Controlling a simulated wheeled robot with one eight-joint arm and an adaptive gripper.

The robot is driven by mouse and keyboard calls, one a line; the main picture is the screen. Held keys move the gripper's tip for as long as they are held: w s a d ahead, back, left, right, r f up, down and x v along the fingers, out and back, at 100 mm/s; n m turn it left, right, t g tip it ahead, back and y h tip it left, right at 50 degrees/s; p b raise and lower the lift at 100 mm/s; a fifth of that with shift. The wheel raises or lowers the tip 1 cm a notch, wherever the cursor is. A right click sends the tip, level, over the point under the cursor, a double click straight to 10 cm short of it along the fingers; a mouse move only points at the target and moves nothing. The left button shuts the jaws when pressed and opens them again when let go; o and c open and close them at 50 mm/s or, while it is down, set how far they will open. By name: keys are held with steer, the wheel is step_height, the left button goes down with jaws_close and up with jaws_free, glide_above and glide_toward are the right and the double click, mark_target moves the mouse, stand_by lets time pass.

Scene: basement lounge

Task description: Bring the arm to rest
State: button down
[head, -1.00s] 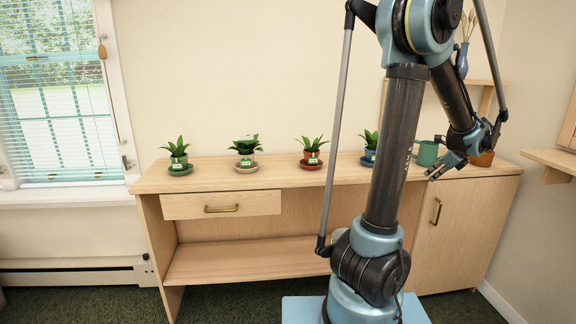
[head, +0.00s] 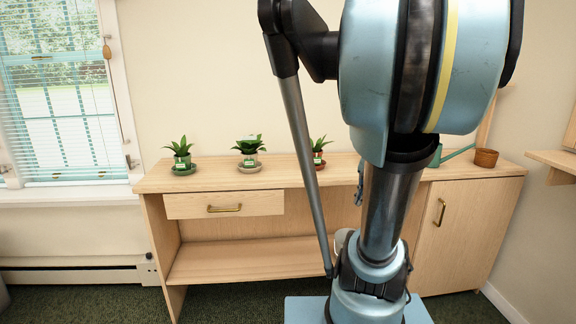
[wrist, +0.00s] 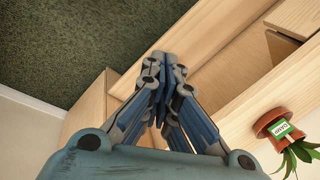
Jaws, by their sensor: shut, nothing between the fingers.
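My gripper (wrist: 163,62) is shut and empty in the wrist view, its fingertips together over the front of the wooden sideboard. In the head view my arm is folded back toward the camera, and its big blue joint fills the upper right. Only a small blue piece of the gripper end shows there, beside the column; the rest is hidden behind the arm.
The sideboard (head: 224,247) carries potted plants at left (head: 180,163), middle (head: 249,160) and near my arm (head: 318,158). A red-potted plant (wrist: 270,122) is close in the wrist view. A terracotta pot (head: 486,157) and a partly hidden green watering can (head: 458,153) stand right.

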steer(key=s+a+f+n+h, duration=0.1)
steer(key=s+a+f+n, duration=0.1)
steer(key=s+n, duration=0.3)
steer(key=s+a+f+n, duration=0.3)
steer(key=s+f+n, duration=0.2)
steer(key=s, duration=0.1)
steer(key=shift+s+g+h, duration=0.2)
steer(key=shift+g+h, duration=0.2)
